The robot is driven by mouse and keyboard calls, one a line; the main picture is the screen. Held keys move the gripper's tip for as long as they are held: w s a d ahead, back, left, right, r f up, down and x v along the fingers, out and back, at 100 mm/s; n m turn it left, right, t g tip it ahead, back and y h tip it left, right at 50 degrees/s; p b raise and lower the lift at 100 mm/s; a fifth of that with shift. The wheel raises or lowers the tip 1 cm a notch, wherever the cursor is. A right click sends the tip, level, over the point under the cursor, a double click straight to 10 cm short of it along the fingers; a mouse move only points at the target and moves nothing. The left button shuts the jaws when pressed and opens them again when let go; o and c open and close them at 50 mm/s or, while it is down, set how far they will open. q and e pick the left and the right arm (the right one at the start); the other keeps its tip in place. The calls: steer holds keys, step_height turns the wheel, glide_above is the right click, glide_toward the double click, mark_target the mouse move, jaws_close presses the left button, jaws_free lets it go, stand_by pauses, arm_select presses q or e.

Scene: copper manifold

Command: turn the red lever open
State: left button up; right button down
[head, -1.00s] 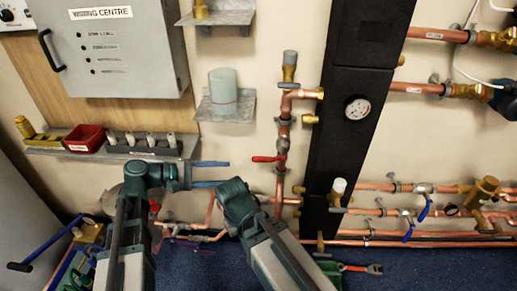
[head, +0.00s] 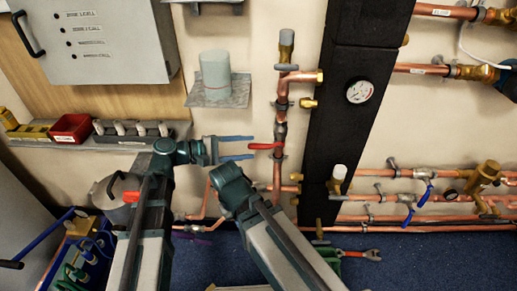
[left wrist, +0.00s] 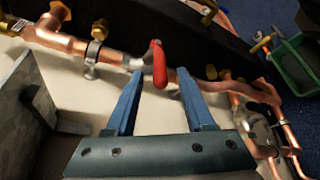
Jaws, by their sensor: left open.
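The red lever (head: 264,146) sits on a vertical copper pipe (head: 279,174) left of the black panel and sticks out to the left in the head view. In the left wrist view the red lever (left wrist: 158,64) stands just beyond and between the blue fingertips. My left gripper (head: 252,147) is open and empty, its two fingers pointing right at the lever. It also shows in the left wrist view (left wrist: 160,76). Whether a finger touches the lever cannot be told. My right gripper is not seen; an arm link of mine covers the lower middle.
A black panel (head: 360,130) with a round gauge (head: 359,90) stands right of the pipe. A small shelf with a grey-green cylinder (head: 215,70) is above my left gripper. Blue-handled valves (head: 425,194) are at the right. A shelf with a red bin (head: 72,127) is at the left.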

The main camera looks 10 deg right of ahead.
mark_target(265, 146)
arm_select(q)
steer(key=shift+b+x, duration=0.35)
steer(key=shift+x, duration=1.9)
jaws_close()
